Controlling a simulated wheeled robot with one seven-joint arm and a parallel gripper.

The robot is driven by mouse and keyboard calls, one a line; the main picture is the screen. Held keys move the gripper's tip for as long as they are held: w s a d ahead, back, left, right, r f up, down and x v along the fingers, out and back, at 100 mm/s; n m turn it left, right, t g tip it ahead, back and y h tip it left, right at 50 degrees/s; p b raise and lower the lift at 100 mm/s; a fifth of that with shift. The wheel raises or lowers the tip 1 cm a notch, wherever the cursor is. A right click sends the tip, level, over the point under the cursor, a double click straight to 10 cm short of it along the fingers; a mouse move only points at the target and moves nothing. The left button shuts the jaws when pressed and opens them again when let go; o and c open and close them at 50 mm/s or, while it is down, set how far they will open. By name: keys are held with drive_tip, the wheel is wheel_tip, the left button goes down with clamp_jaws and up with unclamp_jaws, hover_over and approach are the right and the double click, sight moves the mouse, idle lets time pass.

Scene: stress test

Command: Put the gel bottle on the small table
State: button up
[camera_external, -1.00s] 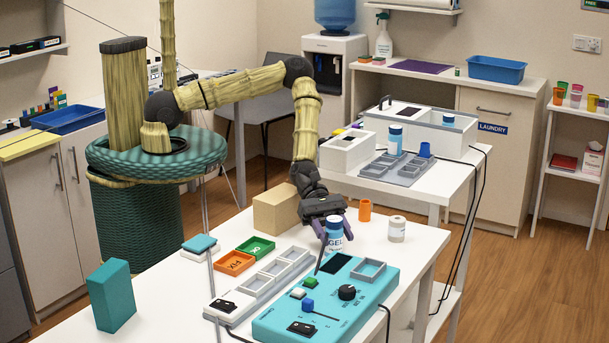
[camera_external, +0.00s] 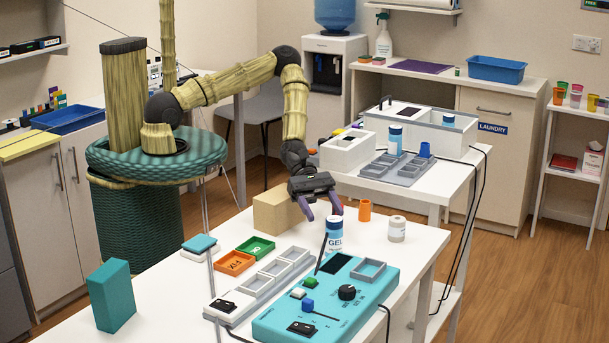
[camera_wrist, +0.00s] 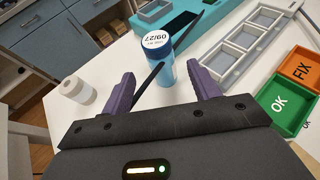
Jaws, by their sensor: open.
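The gel bottle (camera_external: 334,240), white and blue with a blue band and "GEL" lettering, stands upright on the long white table (camera_external: 190,290), just behind the teal device. In the wrist view the bottle (camera_wrist: 157,45) shows its white lid dated 09/27. My gripper (camera_external: 323,212) is open and empty, with purple fingers apart, above and slightly left of the bottle. In the wrist view the bottle shows between and beyond the fingertips (camera_wrist: 161,76). Which piece is the small table is not clear; a second white table (camera_external: 462,172) stands behind, and a narrow shelf stand (camera_external: 565,112) is at right.
The teal device (camera_external: 270,325) has a thin black rod rising close to the bottle. The second table holds white boxes and a grey tray (camera_external: 385,172).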

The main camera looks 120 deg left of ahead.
drive_tip(key=v, duration=0.4)
drive_tip(key=shift+s+a, duration=0.1)
drive_tip(key=shift+s, duration=0.05)
drive_tip(key=shift+o, duration=0.2)
drive_tip(key=shift+r, duration=0.1)
idle(0.3)
